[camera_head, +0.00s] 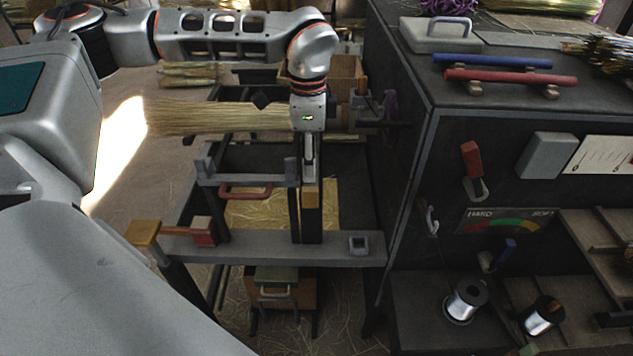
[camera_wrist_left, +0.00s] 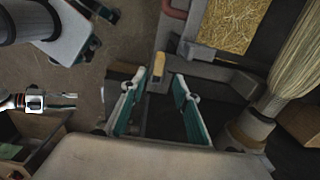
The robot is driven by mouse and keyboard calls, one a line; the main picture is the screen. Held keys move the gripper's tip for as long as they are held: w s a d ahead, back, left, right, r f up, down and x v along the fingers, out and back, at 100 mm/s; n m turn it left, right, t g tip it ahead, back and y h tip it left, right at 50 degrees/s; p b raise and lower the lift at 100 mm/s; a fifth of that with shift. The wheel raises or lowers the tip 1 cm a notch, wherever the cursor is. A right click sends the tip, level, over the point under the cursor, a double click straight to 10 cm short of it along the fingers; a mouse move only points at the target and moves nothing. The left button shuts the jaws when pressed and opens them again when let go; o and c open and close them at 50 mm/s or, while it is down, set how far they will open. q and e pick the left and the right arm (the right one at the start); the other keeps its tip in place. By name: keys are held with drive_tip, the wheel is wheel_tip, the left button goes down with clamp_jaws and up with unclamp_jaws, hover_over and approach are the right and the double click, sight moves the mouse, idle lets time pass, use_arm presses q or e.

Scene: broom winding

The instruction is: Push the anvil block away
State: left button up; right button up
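A dark upright block with a tan top (camera_head: 311,222) stands at the grey crossbeam and seems to be the anvil block; I cannot be sure of its name. My left gripper (camera_head: 310,172) points straight down just above it. In the left wrist view the left gripper's teal-padded fingers (camera_wrist_left: 157,98) are spread, with nothing held between them. The tan top (camera_wrist_left: 158,66) shows just beyond the fingertips; I cannot tell if they touch it. My right gripper (camera_wrist_left: 62,101) shows small at the left of the wrist view, with its two thin fingers apart and empty.
A straw broom (camera_head: 215,117) lies across the frame behind the left gripper. The grey crossbeam (camera_head: 270,249) runs in front, with a red block (camera_head: 203,231) at left. A red handle (camera_head: 245,191) is close by. The dark control cabinet (camera_head: 500,120) stands at right.

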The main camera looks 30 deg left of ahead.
sight(310, 188)
use_arm(q)
wheel_tip(310, 188, down, 7)
drive_tip(key=shift+r+p, duration=0.1)
drive_tip(key=shift+p, duration=0.3)
drive_tip(key=shift+c, duration=0.5)
clamp_jaws()
